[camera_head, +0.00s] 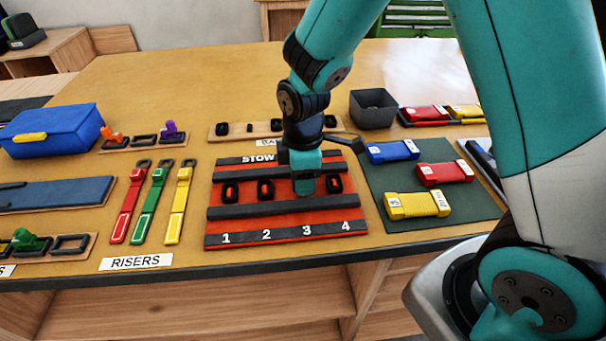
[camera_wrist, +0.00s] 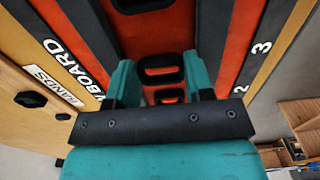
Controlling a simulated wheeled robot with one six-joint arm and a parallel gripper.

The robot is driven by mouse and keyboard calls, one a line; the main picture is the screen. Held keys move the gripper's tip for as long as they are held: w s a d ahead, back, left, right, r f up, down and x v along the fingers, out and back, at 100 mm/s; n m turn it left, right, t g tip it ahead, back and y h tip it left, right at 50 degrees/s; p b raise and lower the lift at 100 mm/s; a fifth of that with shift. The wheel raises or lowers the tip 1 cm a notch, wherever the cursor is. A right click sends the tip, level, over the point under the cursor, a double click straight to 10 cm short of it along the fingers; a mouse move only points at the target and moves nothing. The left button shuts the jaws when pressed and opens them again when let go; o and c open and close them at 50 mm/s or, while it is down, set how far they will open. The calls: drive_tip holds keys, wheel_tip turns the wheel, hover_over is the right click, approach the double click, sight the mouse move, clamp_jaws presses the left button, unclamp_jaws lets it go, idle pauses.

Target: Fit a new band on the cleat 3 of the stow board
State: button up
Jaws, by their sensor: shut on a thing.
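The red stow board (camera_head: 285,233) lies mid-bench, with cleats numbered 1 to 4. Dark bands show at cleat 1 (camera_head: 230,190), cleat 2 (camera_head: 265,188) and cleat 4 (camera_head: 335,184). My gripper (camera_head: 305,188) points down over the cleat 3 place and hides it in the head view. In the wrist view my gripper (camera_wrist: 160,68) has its teal fingers on both sides of a dark oval band (camera_wrist: 160,57), close to the board. I cannot tell whether this band is fully seated on the cleat. The bands rack (camera_head: 240,136) stands behind the board, partly hidden by my arm.
A green mat (camera_head: 450,220) with blue, red and yellow packs lies right of the board. Red, green and yellow risers (camera_head: 149,205) lie left. A dark bin (camera_head: 374,108) stands behind right, and a blue box (camera_head: 50,130) at far left.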

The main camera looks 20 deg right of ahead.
drive_tip(key=shift+f+b, duration=0.35)
drive_tip(key=shift+f, duration=0.2)
